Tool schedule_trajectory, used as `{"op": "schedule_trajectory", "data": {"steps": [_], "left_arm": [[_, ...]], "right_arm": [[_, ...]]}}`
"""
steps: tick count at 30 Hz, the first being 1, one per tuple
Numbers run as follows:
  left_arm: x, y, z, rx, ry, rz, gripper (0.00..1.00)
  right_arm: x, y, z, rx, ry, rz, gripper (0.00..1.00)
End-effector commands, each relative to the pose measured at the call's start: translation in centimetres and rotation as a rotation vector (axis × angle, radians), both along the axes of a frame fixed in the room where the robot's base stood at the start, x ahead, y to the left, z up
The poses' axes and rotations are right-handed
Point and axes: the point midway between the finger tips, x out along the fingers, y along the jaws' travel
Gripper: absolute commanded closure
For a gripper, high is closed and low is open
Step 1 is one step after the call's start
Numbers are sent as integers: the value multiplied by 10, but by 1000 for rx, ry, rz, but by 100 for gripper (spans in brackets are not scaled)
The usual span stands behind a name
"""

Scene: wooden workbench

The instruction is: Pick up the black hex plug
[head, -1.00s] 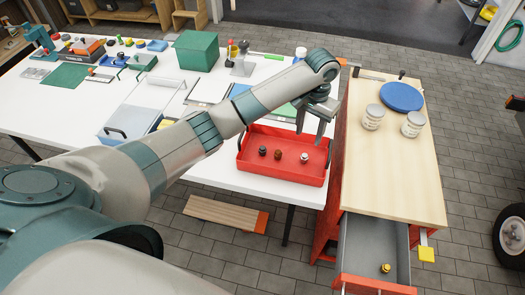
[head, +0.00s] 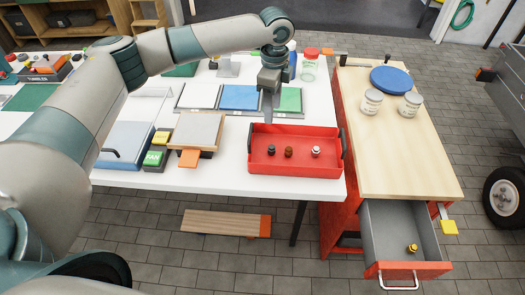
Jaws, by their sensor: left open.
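The black hex plug (head: 271,150) stands on the floor of the red tray (head: 300,170), at the left of a row of three plugs. A brown plug (head: 288,152) is just right of it, and a white-topped plug (head: 316,151) is further right. My left gripper (head: 268,116) points down above the tray's back edge, a little behind the black plug in the picture. It is open and empty, apart from the plug; its fingers overlap in this view. My right gripper is not in view.
The tray's raised red walls and dark end handles surround the plugs. White, blue and green panels (head: 239,98) lie behind it.

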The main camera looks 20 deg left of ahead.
Motion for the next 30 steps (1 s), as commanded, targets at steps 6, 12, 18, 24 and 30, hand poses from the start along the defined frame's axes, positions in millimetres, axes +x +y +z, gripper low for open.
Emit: {"op": "schedule_trajectory", "data": {"steps": [6, 12, 18, 24, 30], "left_arm": [[0, 0, 0, 0, 0, -1, 55], [0, 0, -4, 1, 1, 0, 55], [-1, 0, -25, 1, 2, 1, 55], [-1, -1, -60, 2, 3, 1, 55], [-1, -1, -95, 1, 2, 2, 55]], "right_arm": [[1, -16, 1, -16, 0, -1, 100], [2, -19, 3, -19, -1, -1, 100], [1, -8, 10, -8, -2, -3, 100], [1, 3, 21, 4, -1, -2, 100], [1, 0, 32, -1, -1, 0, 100]]}}
